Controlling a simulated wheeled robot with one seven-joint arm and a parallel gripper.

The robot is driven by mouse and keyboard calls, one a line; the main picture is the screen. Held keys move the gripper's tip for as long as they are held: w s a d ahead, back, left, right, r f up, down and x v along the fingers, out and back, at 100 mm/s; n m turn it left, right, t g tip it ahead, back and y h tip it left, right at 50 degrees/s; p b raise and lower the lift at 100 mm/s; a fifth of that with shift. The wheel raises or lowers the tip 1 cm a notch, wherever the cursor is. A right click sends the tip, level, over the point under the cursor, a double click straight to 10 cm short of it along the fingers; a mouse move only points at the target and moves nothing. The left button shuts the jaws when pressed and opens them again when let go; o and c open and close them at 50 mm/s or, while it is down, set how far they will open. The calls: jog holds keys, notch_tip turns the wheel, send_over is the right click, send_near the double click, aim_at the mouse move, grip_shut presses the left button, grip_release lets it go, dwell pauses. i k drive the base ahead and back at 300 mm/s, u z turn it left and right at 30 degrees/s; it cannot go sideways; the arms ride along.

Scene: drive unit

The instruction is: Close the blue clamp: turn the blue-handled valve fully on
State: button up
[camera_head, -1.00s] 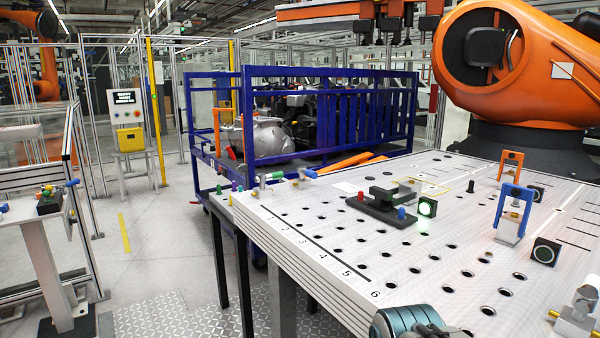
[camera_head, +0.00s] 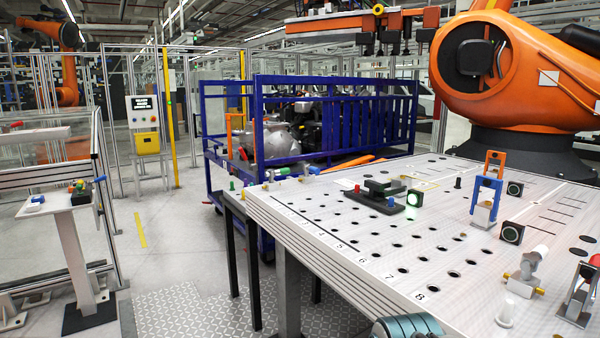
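The blue clamp (camera_head: 487,184) stands on the perforated worktable (camera_head: 350,250) at the right, its blue handle upright. A small blue-handled fitting (camera_head: 314,170) sits at the table's far left edge; I cannot tell whether it is the valve or how far it is turned. Another blue lever (camera_head: 100,179) shows on the separate stand at the left. My gripper is not in view. A rounded teal-grey part of my own arm (camera_head: 408,327) shows at the bottom edge, well apart from the clamp.
An orange clamp (camera_head: 496,157) stands right behind the blue one. Black button boxes (camera_head: 512,233) stand beside them. A brass-ended fitting (camera_head: 526,273) and a red-tipped clamp (camera_head: 580,290) stand at the near right. A blue cart (camera_head: 335,125) is behind the table. Floor at left is open.

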aim_at(306, 167)
jog(key=u, duration=0.75)
jog(key=i, duration=2.3)
jog(key=z, duration=0.75)
